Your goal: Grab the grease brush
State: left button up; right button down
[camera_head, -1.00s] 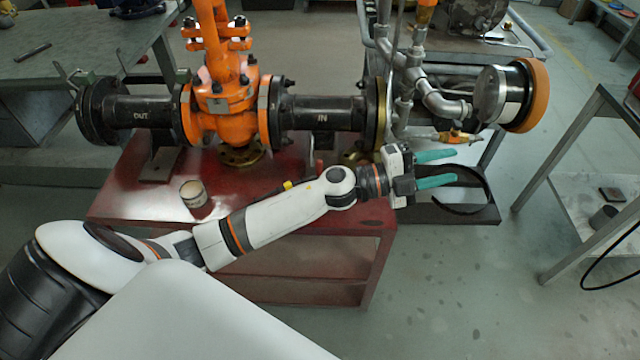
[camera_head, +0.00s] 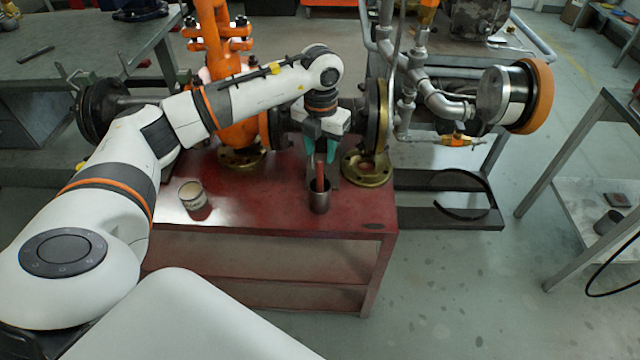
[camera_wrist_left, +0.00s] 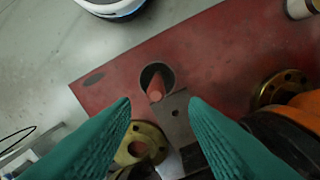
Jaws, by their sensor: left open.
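The grease brush (camera_head: 320,178) stands with its red handle up in a dark metal cup (camera_head: 320,203) on the red table. Its bristle end is hidden inside the cup. My left gripper (camera_head: 320,150) points down from above, with its two green fingers apart near the top of the handle. In the left wrist view the brush handle (camera_wrist_left: 155,90) and the cup (camera_wrist_left: 158,74) lie just beyond the open fingertips (camera_wrist_left: 161,101). I cannot tell whether the handle top is between the fingers. My right gripper is not in view.
The orange gate valve (camera_head: 243,135) and its dark pipe stand behind the cup on the red table (camera_head: 260,212). A brass flange (camera_head: 367,170) is close to the right of the cup. A pale tin (camera_head: 193,195) stands to the left. The table front is clear.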

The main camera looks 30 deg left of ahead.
aim_at(320, 174)
pick_arm(q)
notch_tip(320, 174, down, 3)
jog(key=shift+r, duration=0.15)
jog(key=f, duration=0.5)
jog(key=shift+s+d+p, duration=0.2)
jog(key=shift+s+p, duration=0.1)
jog(key=shift+s, duration=0.05)
grip_shut()
